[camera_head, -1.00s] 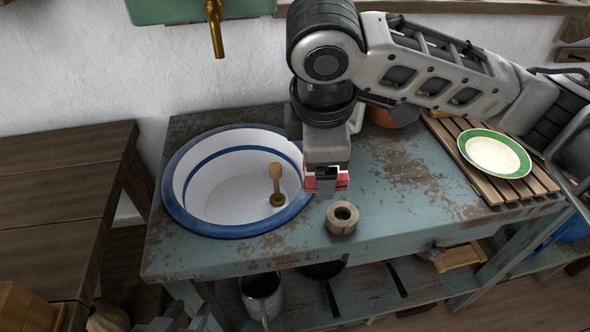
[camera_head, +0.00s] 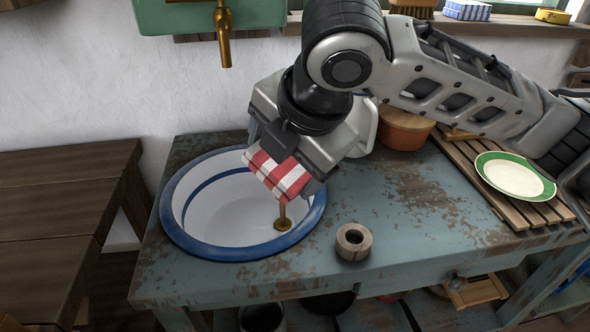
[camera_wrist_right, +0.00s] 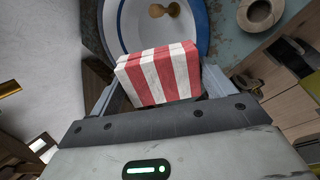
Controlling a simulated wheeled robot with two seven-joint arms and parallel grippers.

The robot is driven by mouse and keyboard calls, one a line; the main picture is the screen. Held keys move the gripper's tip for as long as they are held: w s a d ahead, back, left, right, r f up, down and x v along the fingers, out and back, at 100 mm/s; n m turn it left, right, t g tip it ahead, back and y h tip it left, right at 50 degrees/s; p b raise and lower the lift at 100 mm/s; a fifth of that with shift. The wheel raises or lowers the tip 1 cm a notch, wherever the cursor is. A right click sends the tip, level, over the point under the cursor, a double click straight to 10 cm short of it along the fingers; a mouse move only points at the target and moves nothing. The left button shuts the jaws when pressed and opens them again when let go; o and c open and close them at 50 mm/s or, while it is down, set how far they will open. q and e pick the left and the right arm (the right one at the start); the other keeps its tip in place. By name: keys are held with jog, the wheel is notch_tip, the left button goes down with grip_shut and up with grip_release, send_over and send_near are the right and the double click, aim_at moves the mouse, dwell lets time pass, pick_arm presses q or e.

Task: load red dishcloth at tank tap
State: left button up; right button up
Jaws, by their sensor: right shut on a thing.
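The red and white striped dishcloth (camera_head: 277,176) is folded into a block. My right gripper (camera_head: 284,172) is shut on it and holds it tilted above the right side of the basin. In the right wrist view the dishcloth (camera_wrist_right: 159,75) sits between the two fingers. The green tank (camera_head: 190,14) is on the wall at the top, with its brass tap (camera_head: 222,35) hanging down to the left of the gripper. The white basin with blue rims (camera_head: 230,207) stands below the tap. My left gripper is not in view.
A wooden ring (camera_head: 353,242) lies on the worn blue table (camera_head: 420,225). A green-rimmed plate (camera_head: 513,176) rests on a slatted rack at right. A terracotta pot (camera_head: 403,127) stands behind my arm.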

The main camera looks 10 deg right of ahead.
jog(key=shift+w+a+f+b, duration=0.15)
jog(key=shift+w+a+b, duration=0.05)
jog(key=shift+w, duration=0.25)
jog(key=shift+w+a+f+b, duration=0.15)
jog(key=shift+w+a, duration=0.05)
jog(key=shift+w, duration=0.2)
jog(key=shift+w+a+f+b, duration=0.1)
jog(key=shift+w+a+b, duration=0.2)
jog(key=shift+w, duration=0.25)
jog(key=shift+w+a+f+b, duration=0.1)
jog(key=shift+w+a+b, duration=0.15)
jog(key=shift+w, duration=0.3)
pick_arm(q)
jog(key=p, duration=0.2)
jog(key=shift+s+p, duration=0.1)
jog(key=shift+p, duration=0.3)
pick_arm(e)
jog(key=w+a+f, duration=0.1)
jog(key=w+a, duration=0.1)
jog(key=w, duration=0.3)
jog(key=shift+w+a, duration=0.15)
jog(key=shift+w, duration=0.1)
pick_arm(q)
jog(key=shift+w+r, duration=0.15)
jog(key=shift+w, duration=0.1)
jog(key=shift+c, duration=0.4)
